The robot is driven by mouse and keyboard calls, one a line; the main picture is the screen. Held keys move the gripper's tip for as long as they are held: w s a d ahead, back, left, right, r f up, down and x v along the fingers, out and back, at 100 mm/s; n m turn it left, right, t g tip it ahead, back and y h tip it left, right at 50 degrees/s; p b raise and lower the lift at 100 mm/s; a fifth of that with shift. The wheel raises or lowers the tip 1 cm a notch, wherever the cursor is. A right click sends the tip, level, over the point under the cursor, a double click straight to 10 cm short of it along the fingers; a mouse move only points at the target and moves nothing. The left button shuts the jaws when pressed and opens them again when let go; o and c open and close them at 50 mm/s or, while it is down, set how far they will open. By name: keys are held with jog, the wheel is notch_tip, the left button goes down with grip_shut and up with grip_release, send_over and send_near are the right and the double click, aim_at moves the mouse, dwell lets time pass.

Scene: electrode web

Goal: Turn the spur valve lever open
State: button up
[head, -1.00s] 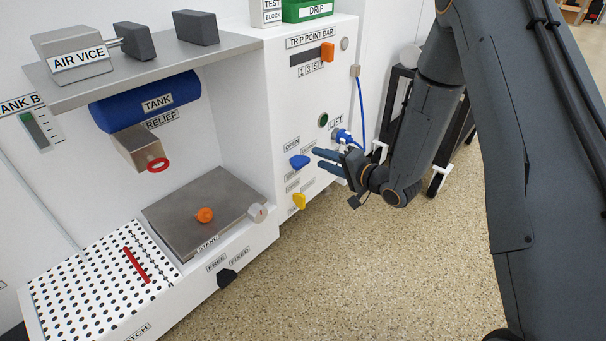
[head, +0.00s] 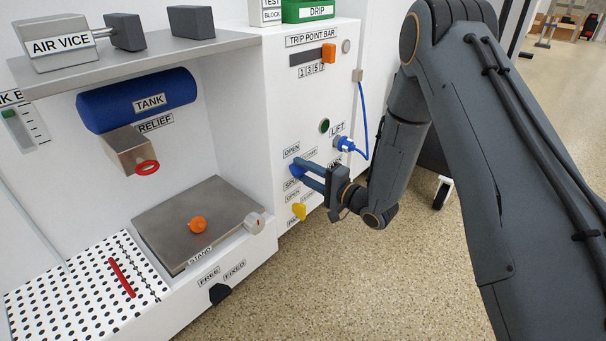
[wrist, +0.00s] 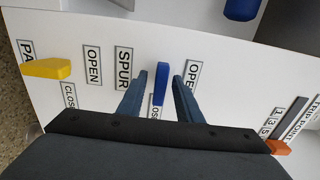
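The spur valve lever is the blue lever (wrist: 161,82) on the white panel, with the SPUR label on its left and an OPEN label on its right in the wrist view. A partly covered CLOSE label is just below it there. My gripper (wrist: 159,78) is open, with one blue-grey finger on each side of the lever. Small gaps show between lever and fingers. In the head view my gripper (head: 309,174) reaches the panel from the right and partly hides the blue lever (head: 294,170).
A yellow lever (head: 299,211) sits just below on the same panel. The blue plug and cable (head: 346,145) at LIFT and the orange trip point slider (head: 328,53) are above.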

jog(key=shift+w+a, duration=0.1)
grip_shut()
jog(key=shift+r+n+p, duration=0.1)
jog(key=shift+n+p, duration=0.3)
jog(key=shift+p, duration=0.15)
jog(key=n+p, duration=0.4)
jog(key=shift+n, duration=0.4)
jog(key=n+p, duration=0.5)
jog(key=n, duration=0.1)
jog(key=n+p, duration=0.3)
jog(key=n, duration=0.3)
jog(key=shift+n, duration=0.3)
